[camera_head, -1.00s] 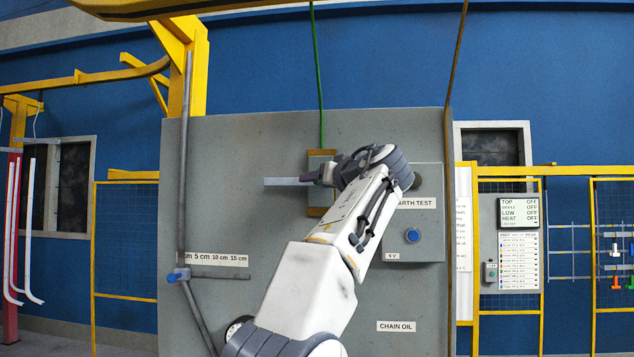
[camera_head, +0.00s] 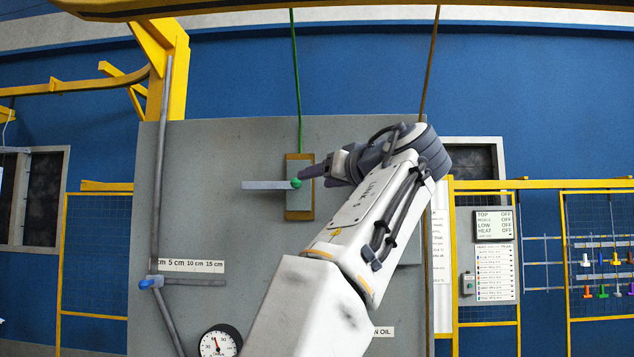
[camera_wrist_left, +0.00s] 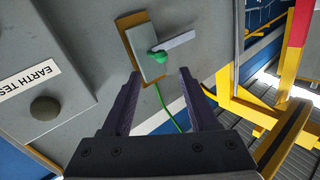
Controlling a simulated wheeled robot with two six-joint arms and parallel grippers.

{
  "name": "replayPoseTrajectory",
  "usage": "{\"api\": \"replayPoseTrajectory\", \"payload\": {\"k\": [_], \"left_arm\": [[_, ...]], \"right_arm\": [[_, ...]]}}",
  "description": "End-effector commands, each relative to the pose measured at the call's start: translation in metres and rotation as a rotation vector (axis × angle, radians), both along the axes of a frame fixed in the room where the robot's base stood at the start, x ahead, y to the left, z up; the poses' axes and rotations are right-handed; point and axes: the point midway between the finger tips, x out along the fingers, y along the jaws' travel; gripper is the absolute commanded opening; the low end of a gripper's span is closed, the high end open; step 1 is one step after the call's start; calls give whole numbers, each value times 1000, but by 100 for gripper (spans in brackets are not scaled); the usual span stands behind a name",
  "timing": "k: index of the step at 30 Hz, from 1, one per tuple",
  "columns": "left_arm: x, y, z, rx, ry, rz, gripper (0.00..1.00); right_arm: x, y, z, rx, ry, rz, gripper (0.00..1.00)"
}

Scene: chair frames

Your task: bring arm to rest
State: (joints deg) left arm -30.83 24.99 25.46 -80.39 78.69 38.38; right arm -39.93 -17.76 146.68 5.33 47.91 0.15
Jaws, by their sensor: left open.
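My left gripper (camera_head: 314,172) is in front of the grey panel (camera_head: 225,145), its fingers pointing left. In the left wrist view its two dark fingers (camera_wrist_left: 160,100) stand apart with nothing between them. Beyond the fingertips is a switch with a grey lever (camera_head: 265,185) and a green knob (camera_head: 296,183) on a brown-edged plate (camera_head: 300,205). The knob also shows in the left wrist view (camera_wrist_left: 157,57), apart from the fingers. The lever points left, about level. My arm hides part of the panel. My right gripper is not in view.
An earth test label (camera_wrist_left: 30,82) and a dark round button (camera_wrist_left: 45,108) are beside the gripper. Yellow frames (camera_head: 455,265) stand at right.

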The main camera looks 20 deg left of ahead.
Motion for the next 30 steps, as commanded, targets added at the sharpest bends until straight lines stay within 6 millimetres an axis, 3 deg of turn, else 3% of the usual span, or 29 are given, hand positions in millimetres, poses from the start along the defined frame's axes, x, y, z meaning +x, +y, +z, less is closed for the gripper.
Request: {"api": "replayPoseTrajectory", "payload": {"k": [11,14,16,20,23,26,30], "left_arm": [[1,0,-1,1,5,-3,60],[6,-8,-12,11,50,-36,60],[14,-20,-31,25,120,-92,60],[25,-53,-92,56,327,-246,60],[20,-80,-153,70,507,-380,60],[3,-102,-218,70,677,-506,60],[-42,-124,-309,44,905,-668,60]], "right_arm": [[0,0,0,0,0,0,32],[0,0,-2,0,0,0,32],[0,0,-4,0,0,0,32],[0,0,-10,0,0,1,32],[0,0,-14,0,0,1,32],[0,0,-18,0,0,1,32],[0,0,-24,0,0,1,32]]}}
